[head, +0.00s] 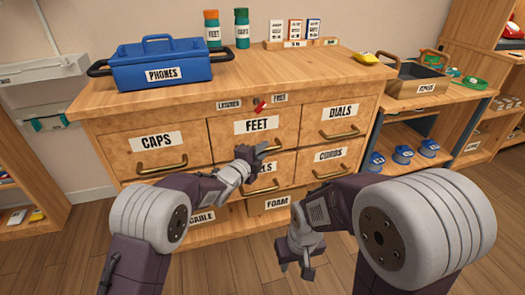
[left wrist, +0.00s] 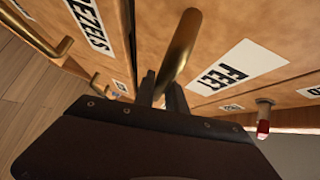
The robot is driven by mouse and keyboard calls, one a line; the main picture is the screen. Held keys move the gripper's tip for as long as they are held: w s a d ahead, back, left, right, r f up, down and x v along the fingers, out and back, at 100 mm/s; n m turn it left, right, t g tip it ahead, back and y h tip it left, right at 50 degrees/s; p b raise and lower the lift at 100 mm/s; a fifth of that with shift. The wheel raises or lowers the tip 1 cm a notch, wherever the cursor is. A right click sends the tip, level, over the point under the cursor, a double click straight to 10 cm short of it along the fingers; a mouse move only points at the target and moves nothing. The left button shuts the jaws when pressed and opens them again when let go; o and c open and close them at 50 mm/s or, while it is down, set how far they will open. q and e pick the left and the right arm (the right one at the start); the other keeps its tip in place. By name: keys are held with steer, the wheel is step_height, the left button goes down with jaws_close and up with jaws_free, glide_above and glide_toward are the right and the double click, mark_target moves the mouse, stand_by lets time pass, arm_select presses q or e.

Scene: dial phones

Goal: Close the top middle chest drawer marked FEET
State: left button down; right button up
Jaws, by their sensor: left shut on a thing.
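The FEET drawer (head: 230,135) is the top middle wooden drawer front, with a white FEET label (head: 263,126). Its front looks nearly level with its neighbours; I cannot tell whether a small gap remains. My left gripper (head: 260,151) is at its brass handle. In the left wrist view, the brass handle (left wrist: 181,45) runs between the fingers of my left gripper (left wrist: 162,90), which are shut on it. The FEET label also shows there (left wrist: 240,67). My right gripper (head: 297,268) hangs low in front of the chest, empty, its fingers apart.
A red latch knob (head: 261,106) sits above the drawer between two small labels. The CAPS drawer (head: 150,150) and DIALS drawer (head: 335,120) flank it. A blue PHONES toolbox (head: 160,66) and bottles stand on top. A side shelf (head: 440,110) stands right. Floor in front is clear.

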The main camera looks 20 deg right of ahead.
arm_select(q)
steer(key=shift+w+a, duration=0.15)
steer(key=shift+w, duration=0.05)
steer(key=shift+s, duration=0.1)
steer(key=c, duration=1.4)
jaws_free()
steer(key=shift+o, duration=0.2)
steer(key=shift+s, duration=0.1)
steer(key=shift+s+a+r+p, duration=0.15)
steer(key=shift+s+a+p, duration=0.05)
steer(key=shift+p, duration=0.1)
steer(key=p+v, duration=0.2)
steer(key=v, duration=0.6)
steer(key=shift+s, duration=0.15)
